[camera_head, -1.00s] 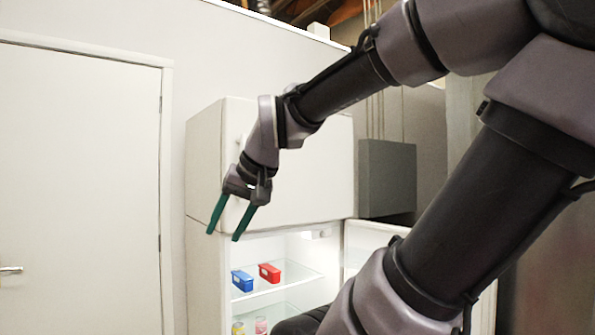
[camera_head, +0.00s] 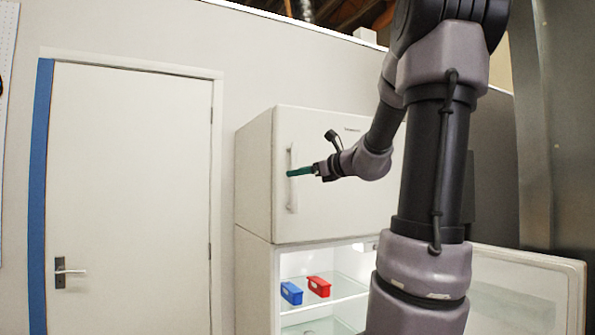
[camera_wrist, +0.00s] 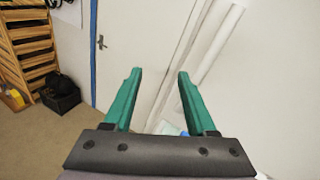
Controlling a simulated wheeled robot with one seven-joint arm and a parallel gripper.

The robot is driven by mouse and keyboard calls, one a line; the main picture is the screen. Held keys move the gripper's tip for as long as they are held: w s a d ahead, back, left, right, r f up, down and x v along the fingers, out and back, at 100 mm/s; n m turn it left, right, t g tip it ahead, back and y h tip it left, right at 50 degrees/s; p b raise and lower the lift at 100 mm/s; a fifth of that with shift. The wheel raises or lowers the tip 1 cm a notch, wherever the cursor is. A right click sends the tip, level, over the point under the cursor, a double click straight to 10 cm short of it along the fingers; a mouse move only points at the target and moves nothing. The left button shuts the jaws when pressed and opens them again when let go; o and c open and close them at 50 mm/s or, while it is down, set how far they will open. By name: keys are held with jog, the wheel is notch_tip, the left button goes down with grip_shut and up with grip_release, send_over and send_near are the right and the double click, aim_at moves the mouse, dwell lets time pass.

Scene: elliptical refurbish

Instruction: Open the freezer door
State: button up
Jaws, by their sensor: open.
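The freezer door (camera_head: 340,205) is the shut upper white door of the fridge. Its upright white handle (camera_head: 292,192) is near the door's left edge. My gripper (camera_head: 291,172) is level at the handle's mid-height, its green fingers pointing left and overlapping the handle in the head view. In the wrist view my gripper (camera_wrist: 158,73) is open, with nothing seen held between the fingers. There the white handle bar (camera_wrist: 217,45) runs slantwise just beyond and right of the right finger, beside the white door face (camera_wrist: 275,95). I cannot tell whether they touch.
The lower fridge door (camera_head: 520,285) stands open to the right. A blue bin (camera_head: 291,293) and a red bin (camera_head: 319,286) sit on the lit shelf. A closed room door (camera_head: 130,190) is at left.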

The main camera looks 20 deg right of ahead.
aim_at(296, 168)
jog(key=w+d+r+m+t+h, duration=0.1)
jog(key=w+d+m+t+h, duration=0.1)
jog(key=w+d+m+h, duration=0.3)
jog(key=w, duration=0.2)
jog(key=w+y, duration=0.1)
jog(key=w, duration=0.2)
jog(key=w+a+y, duration=0.1)
jog(key=w, duration=0.2)
jog(key=shift+w+r+n, duration=0.25)
jog(key=shift+n, duration=0.05)
grip_shut()
dwell(0.9)
